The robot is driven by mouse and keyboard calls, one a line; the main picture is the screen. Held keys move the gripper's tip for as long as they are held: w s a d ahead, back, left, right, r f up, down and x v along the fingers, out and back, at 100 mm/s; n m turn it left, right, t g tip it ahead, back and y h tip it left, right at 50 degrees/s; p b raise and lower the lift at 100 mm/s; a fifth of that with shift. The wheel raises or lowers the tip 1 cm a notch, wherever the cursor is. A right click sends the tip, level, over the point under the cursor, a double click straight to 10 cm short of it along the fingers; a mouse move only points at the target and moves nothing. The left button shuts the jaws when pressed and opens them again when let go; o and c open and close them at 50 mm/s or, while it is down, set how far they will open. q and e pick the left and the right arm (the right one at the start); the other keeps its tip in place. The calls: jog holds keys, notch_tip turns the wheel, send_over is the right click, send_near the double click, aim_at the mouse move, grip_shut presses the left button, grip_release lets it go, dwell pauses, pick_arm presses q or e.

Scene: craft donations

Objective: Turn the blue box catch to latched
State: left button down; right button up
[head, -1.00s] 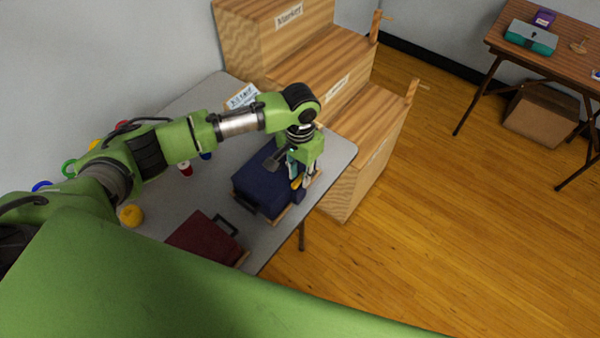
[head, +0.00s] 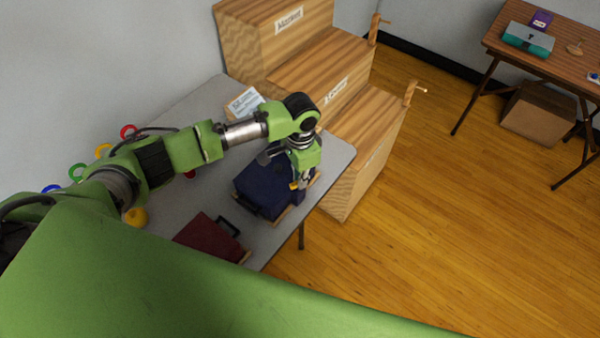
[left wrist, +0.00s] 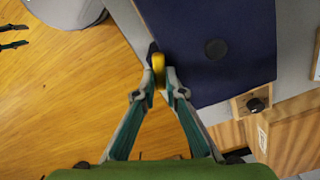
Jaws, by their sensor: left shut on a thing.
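The dark blue box (head: 256,188) sits near the right edge of the grey table, with a dark handle on its near side. It fills the upper right of the left wrist view (left wrist: 215,85). Its yellow catch (left wrist: 158,64) is at the box edge there. My left gripper (left wrist: 160,76) is shut on the catch, pointing down at the box's right side in the head view (head: 299,187). The fingertips partly hide the catch, and I cannot tell its exact angle. My right gripper is not in view.
A dark red box (head: 208,236) lies on the grey table (head: 270,240), nearer than the blue one. Stepped wooden cabinets (head: 360,110) stand close behind the gripper. A brown table (head: 565,50) holding a teal box (head: 528,39) is far right. The floor between is clear.

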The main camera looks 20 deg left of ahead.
pick_arm(q)
jog(key=m+p, duration=0.1)
jog(key=m, duration=0.1)
jog(key=shift+d+r+m, duration=0.1)
jog(key=shift+r+m, duration=0.05)
jog(key=shift+m, duration=0.25)
jog(key=m+p, duration=0.1)
jog(key=m, duration=0.2)
jog(key=shift+s+m, duration=0.1)
jog(key=shift+m, duration=0.2)
jog(key=m, duration=0.3)
jog(key=shift+s+p, duration=0.1)
jog(key=shift+p, duration=0.25)
jog(key=shift+m, duration=1.8)
jog(key=shift+s, duration=0.1)
jog(key=c, duration=2.1)
grip_release()
